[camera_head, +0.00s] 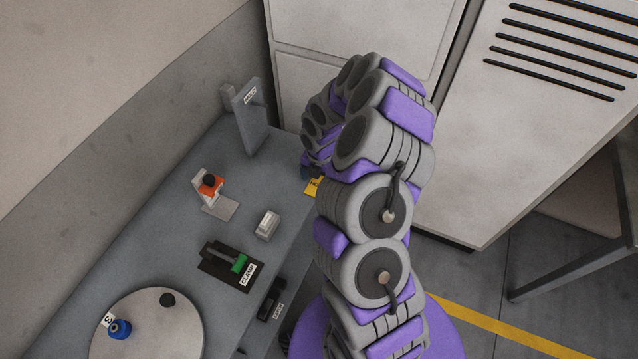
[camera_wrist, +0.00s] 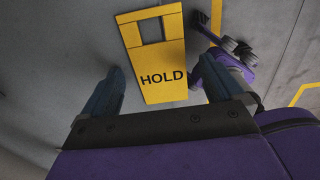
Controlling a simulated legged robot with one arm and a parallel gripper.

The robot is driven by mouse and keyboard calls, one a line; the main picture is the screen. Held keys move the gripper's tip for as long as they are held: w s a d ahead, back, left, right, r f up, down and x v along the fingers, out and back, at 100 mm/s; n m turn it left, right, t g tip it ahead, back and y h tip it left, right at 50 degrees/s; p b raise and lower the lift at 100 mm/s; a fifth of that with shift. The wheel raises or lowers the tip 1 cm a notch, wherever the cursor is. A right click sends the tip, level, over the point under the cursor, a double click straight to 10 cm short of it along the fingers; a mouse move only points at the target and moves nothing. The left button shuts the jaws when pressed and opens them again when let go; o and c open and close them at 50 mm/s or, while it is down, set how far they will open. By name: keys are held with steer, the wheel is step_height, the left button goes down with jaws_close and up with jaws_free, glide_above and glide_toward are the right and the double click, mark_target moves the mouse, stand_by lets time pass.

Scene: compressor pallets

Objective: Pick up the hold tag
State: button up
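The hold tag (camera_wrist: 162,90) is a flat yellow plate with a rectangular opening at one end and the black word HOLD. In the wrist view it lies on a grey surface. In the head view a yellow piece of it (camera_head: 313,187) shows at the bench's right edge, partly hidden by my arm. My gripper (camera_wrist: 161,68) is open, with one finger on each side of the tag in the wrist view. Gaps show between the tag and both fingers. I cannot tell how far the fingertips are above the surface. In the head view my arm mostly hides the gripper.
A white cabinet (camera_head: 530,120) stands right.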

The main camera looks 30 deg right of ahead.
steer(key=shift+d, duration=0.2)
steer(key=shift+w+a+f, duration=0.1)
steer(key=shift+a, duration=0.1)
steer(key=c, duration=1.1)
